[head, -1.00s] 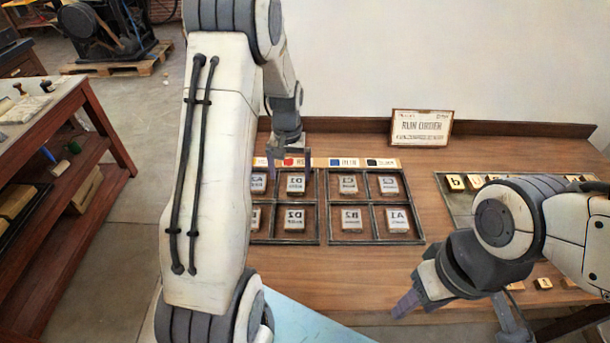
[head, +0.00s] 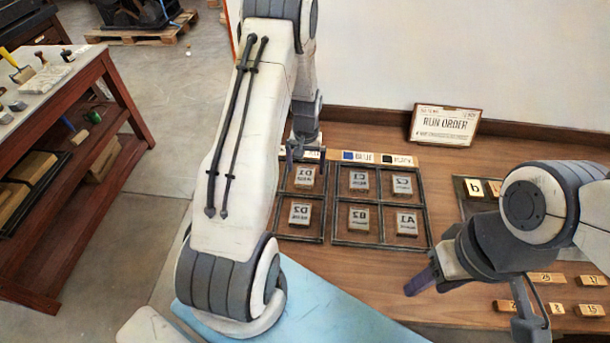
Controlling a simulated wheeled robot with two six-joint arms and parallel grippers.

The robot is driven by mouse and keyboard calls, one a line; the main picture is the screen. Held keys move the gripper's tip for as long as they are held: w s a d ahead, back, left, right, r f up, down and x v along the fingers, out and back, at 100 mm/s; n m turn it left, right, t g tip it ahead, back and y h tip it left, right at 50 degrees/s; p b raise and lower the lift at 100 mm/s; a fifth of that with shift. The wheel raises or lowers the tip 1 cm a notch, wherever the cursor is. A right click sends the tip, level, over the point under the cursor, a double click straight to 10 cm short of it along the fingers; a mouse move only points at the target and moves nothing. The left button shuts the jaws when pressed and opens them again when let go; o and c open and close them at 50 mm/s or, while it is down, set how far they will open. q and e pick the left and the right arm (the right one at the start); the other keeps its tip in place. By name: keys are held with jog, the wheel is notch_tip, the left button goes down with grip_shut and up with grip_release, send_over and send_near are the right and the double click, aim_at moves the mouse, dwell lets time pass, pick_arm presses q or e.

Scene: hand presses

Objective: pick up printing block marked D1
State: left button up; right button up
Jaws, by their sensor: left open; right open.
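Printing block D1 (head: 305,176) is a light block with mirrored dark lettering. It lies in the upper right compartment of the left divided tray (head: 323,212), with block D2 (head: 300,213) below it in the picture. My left gripper (head: 302,154) is open and empty, just above and behind D1 in the picture, apart from it as far as I can tell. My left arm hides the left part of that tray. My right gripper (head: 422,281) is open and empty over the front of the table, right of the trays.
A second divided tray (head: 382,206) holds blocks C1 (head: 359,181), C2 (head: 402,186), B2 (head: 359,218) and A1 (head: 406,223). A run order sign (head: 445,125) stands at the back. Several small numbered blocks lie at the right. Bare table (head: 355,270) lies in front of the trays.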

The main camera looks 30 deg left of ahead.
aim_at(305, 175)
pick_arm(q)
notch_tip(305, 175, down, 3)
jog(key=shift+s+f, duration=0.15)
jog(key=shift+c, duration=0.3)
jog(key=c, duration=1.4)
